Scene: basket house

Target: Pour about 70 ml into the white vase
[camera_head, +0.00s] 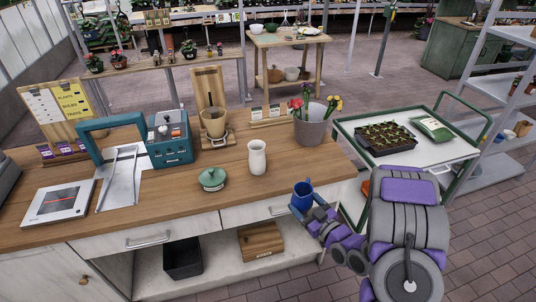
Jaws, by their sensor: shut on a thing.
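The white vase (257,160) stands upright on the wooden counter, near its front edge. My gripper (303,208) is shut on a blue jug (301,191) in front of the counter's front edge, to the right of the vase and lower in the picture. The jug looks roughly upright and apart from the vase. Its contents cannot be seen. My fingers are small in this view and partly hidden by the jug and my wrist.
Behind are a grey bucket of flowers (312,130) and a tan pot (214,122) on a wooden stand. A flat scale (58,201) lies at left. A cart (440,155) with seedlings stands right.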

